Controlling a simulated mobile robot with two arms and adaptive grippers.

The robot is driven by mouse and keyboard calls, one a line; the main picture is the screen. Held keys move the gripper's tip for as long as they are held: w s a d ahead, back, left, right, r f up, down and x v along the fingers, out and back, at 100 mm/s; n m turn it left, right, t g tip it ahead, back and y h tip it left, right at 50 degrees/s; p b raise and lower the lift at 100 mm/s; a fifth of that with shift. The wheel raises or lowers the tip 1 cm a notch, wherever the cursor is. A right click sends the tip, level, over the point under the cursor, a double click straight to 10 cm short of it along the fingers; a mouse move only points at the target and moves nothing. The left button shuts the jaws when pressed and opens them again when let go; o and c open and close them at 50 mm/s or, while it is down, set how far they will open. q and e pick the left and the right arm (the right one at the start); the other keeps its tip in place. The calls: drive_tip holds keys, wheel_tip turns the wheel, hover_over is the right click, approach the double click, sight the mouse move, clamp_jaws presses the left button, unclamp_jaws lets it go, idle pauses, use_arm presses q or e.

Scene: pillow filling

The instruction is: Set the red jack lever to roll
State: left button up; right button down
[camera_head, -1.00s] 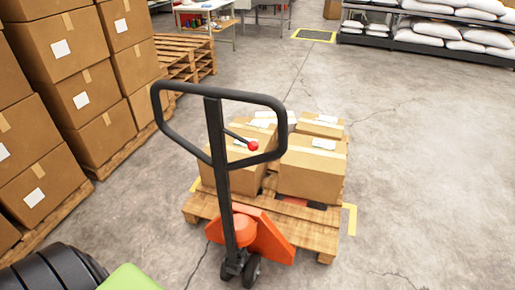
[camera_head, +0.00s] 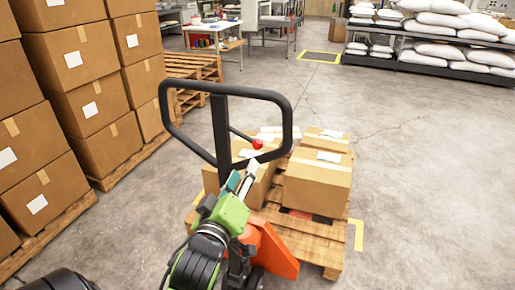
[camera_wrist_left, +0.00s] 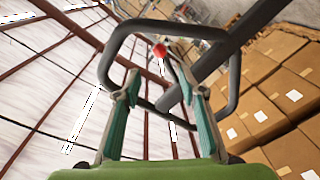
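The red jack lever is a thin dark rod with a red ball knob (camera_head: 257,144). It sticks out inside the black loop handle (camera_head: 285,110) of the orange pallet jack (camera_head: 272,252). The knob also shows in the left wrist view (camera_wrist_left: 160,50), beyond and between the fingertips. My left gripper (camera_head: 247,176) is just below the knob, in front of the handle's lower part. In the left wrist view its two teal fingers (camera_wrist_left: 165,90) are spread apart, with nothing gripped between them. My right gripper is not in view.
The jack stands at a wooden pallet (camera_head: 325,256) carrying several cardboard boxes (camera_head: 318,182). Stacked boxes (camera_head: 72,60) stand close on the left. Shelves with white sacks (camera_head: 435,52) are at the back right. The floor on the right is clear.

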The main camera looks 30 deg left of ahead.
sight(256, 147)
use_arm(q)
drive_tip(key=p+x, duration=0.1)
drive_tip(key=x, duration=1.2)
drive_tip(key=shift+w+a+p, duration=0.1)
drive_tip(key=shift+w+p, duration=0.25)
drive_tip(key=shift+w, duration=0.05)
clamp_jaws()
